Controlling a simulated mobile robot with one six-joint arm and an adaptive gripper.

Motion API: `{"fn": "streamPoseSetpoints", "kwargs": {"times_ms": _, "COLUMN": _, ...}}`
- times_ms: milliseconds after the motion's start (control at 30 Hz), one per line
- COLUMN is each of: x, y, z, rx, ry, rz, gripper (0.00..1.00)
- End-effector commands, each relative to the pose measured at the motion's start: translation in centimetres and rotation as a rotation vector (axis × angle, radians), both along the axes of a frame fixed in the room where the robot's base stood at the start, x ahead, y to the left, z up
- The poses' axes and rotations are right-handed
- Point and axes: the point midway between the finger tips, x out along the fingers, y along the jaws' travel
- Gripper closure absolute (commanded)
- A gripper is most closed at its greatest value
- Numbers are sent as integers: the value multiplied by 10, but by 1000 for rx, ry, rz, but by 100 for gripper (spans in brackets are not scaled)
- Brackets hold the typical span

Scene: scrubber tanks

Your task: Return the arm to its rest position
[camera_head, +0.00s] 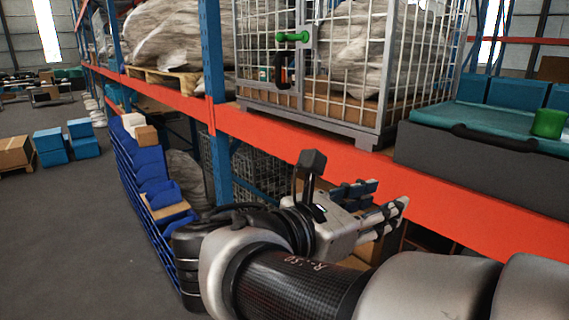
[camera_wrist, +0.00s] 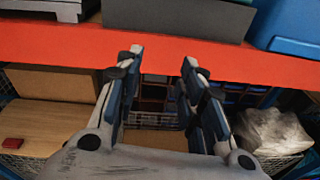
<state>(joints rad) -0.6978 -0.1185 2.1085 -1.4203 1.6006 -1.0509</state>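My gripper (camera_head: 378,205) extends to the right from my wrist, in front of the orange rack beam (camera_head: 350,180). In the wrist view, my gripper (camera_wrist: 165,75) shows two fingers apart with nothing between them. Most of my arm fills the lower right of the head view, bent at the wrist. No task object other than the arm itself shows.
A wire cage (camera_head: 345,60) with a green handle (camera_head: 292,37) stands on the shelf. A grey and teal case (camera_head: 480,140) with a green cup (camera_head: 549,123) is at right. The floor (camera_head: 60,230) at left is open.

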Motion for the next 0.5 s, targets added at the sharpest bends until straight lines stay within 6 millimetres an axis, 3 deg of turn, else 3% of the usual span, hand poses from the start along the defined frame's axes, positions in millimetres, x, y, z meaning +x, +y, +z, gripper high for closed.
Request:
{"fn": "streamPoseSetpoints", "kwargs": {"times_ms": 33, "x": -11, "y": -19, "z": -35, "rx": 88, "ry": -7, "rz": -45, "gripper": 64}}
{"fn": "streamPoseSetpoints", "kwargs": {"times_ms": 100, "x": -28, "y": -41, "z": -81, "rx": 246, "ry": -26, "rz": -118, "gripper": 64}}
{"fn": "streamPoseSetpoints", "kwargs": {"times_ms": 233, "x": -70, "y": -69, "z": -171, "rx": 573, "ry": -105, "rz": -295, "gripper": 64}}
{"fn": "streamPoseSetpoints", "kwargs": {"times_ms": 367, "x": -114, "y": -74, "z": -262, "rx": 931, "ry": -247, "rz": -524, "gripper": 64}}
{"fn": "streamPoseSetpoints", "kwargs": {"times_ms": 500, "x": -152, "y": -53, "z": -348, "rx": 1319, "ry": -467, "rz": -819, "gripper": 64}}
